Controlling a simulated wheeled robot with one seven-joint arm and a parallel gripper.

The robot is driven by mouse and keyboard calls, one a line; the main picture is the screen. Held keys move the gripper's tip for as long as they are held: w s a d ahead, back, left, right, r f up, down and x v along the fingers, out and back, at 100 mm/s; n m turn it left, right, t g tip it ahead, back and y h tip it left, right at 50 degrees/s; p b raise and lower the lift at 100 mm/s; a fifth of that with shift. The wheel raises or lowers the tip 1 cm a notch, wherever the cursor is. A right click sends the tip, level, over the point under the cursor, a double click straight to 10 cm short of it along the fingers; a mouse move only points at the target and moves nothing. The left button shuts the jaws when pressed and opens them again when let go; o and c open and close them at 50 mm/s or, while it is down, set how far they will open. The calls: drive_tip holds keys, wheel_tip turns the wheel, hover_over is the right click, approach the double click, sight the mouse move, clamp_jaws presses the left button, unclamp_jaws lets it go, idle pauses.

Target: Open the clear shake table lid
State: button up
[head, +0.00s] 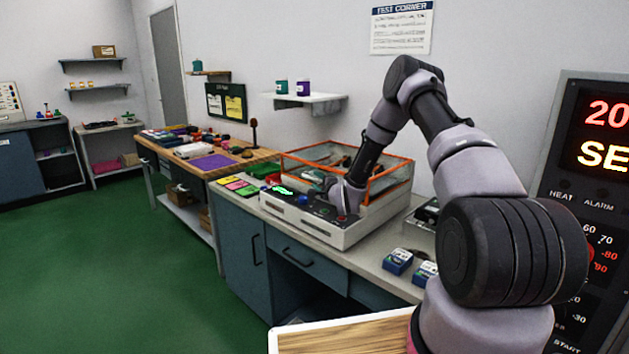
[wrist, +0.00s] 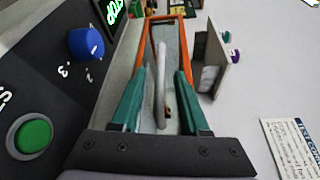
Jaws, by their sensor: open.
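The clear shake table lid (head: 392,178), with orange edges, sits down over the bed of the white shake table (head: 318,228) in the head view. Its orange frame (wrist: 158,42) also shows in the wrist view. My gripper (wrist: 160,72) is open at the front of the lid, with its two teal fingers apart. A pale grey bar (wrist: 162,85), which looks like the lid's handle, lies between the fingers; I see gaps on both sides. In the head view my wrist hides the fingers and the handle.
Left of the fingers in the wrist view is the dark control panel with a green button (wrist: 33,136), a blue knob (wrist: 86,43) and a lit green display (wrist: 112,10). Small blue boxes (head: 398,262) lie on the counter to the right. Green floor is clear at left.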

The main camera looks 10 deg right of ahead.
drive_tip(key=shift+x, duration=1.1)
clamp_jaws()
idle(0.7)
